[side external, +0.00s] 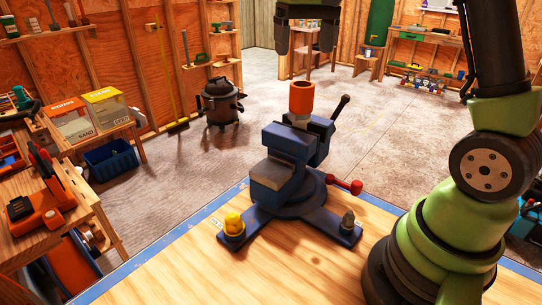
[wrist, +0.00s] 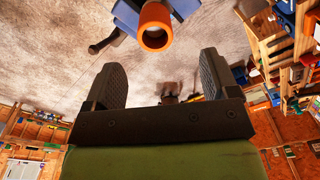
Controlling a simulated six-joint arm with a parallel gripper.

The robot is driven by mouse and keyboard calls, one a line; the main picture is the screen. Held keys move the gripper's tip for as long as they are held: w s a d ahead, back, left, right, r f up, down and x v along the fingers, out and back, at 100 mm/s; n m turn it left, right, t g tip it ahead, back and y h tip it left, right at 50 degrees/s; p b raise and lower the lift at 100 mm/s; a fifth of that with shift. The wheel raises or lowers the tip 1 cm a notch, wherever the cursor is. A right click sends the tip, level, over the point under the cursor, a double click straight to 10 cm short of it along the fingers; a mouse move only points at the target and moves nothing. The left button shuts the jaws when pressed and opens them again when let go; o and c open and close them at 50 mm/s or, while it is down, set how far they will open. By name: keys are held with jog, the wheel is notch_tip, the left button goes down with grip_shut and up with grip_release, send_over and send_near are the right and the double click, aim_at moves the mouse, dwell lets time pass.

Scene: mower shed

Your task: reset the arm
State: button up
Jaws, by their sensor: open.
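My gripper (side external: 306,50) is open and empty at the top of the side external view, pointing down. Its two dark fingers are spread apart, and it also shows in the wrist view (wrist: 160,68) with nothing between the fingers. An orange hollow cylinder (side external: 302,97) stands upright on the blue vise (side external: 284,160), below the gripper and apart from it. In the wrist view the cylinder's open end (wrist: 154,27) shows at the top, beyond the fingertips.
The vise stands on a wooden bench (side external: 190,275) with a blue edge. Shelves with tools line the left. A dark shop vacuum (side external: 221,103) stands on the floor.

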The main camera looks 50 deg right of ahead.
jog(key=s+a+n+t+y, duration=0.1)
jog(key=s+a+t, duration=0.2)
jog(key=s+a, duration=0.2)
jog(key=s+a+n+t+y, duration=0.1)
jog(key=s+a+t, duration=0.2)
jog(key=s+a, duration=0.3)
jog(key=s, duration=0.5)
jog(key=shift+s+a+t, duration=0.3)
jog(key=shift+s, duration=0.1)
dwell(1.8)
